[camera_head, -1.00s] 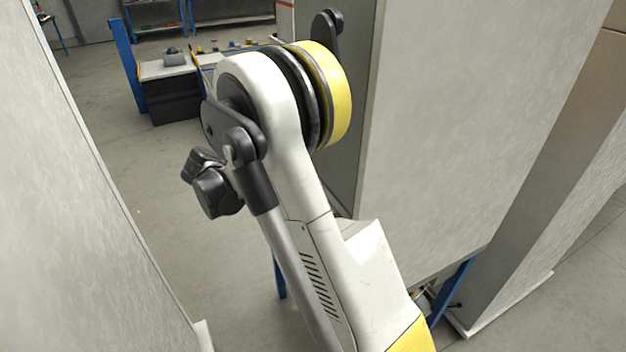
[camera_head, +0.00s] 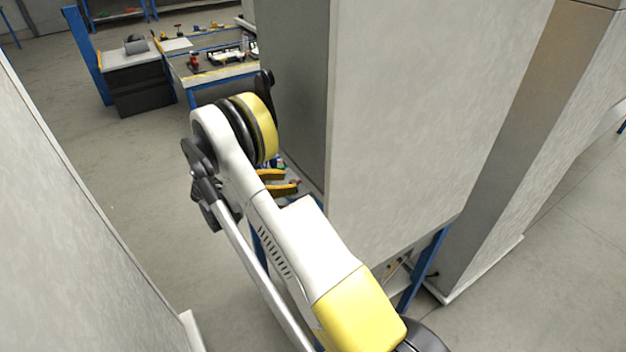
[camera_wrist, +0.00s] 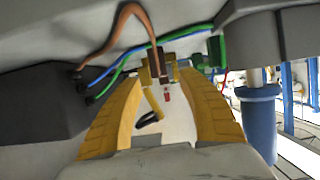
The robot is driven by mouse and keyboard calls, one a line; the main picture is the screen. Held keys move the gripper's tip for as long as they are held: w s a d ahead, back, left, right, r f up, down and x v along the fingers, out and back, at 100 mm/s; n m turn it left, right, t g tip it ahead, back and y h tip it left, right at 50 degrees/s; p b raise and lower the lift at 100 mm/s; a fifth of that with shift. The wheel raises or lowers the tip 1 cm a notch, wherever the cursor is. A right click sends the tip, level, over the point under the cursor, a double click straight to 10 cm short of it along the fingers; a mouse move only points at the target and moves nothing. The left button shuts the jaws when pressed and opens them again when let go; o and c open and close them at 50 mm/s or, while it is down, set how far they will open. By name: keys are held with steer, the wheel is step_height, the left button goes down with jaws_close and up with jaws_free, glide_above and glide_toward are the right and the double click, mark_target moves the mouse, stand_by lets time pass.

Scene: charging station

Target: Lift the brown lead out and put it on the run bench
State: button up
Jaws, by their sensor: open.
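In the wrist view, the brown lead (camera_wrist: 125,18) arches up from a dark box at left and comes down just beyond my open gripper (camera_wrist: 167,82). Its lower end is near a brass-coloured block between the yellow fingertips; I cannot tell whether the fingers touch it. In the head view, my gripper (camera_head: 286,181) shows as two orange-yellow fingers beside the large grey cabinet. The lead is not discernible there. A bench (camera_head: 188,77) with blue legs and yellow edge marks stands farther back, holding small items; I cannot tell whether it is the run bench.
Blue (camera_wrist: 118,65) and green (camera_wrist: 205,28) leads run close to the brown one. A blue post (camera_wrist: 258,115) stands at right in the wrist view. The grey cabinet (camera_head: 425,110) rises right of my arm, and a pale wall (camera_head: 75,230) stands at left, with open floor between.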

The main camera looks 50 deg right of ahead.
steer(key=b+x, duration=0.1)
steer(key=x, duration=0.3)
steer(key=shift+s+d+f+b, duration=0.1)
steer(key=shift+f+b, duration=0.1)
steer(key=shift+b, duration=0.1)
steer(key=shift+c, duration=0.5)
jaws_close()
steer(key=shift+r, duration=0.15)
step_height(320, 180, up, 18)
steer(key=p, duration=0.6)
steer(key=shift+p, duration=0.3)
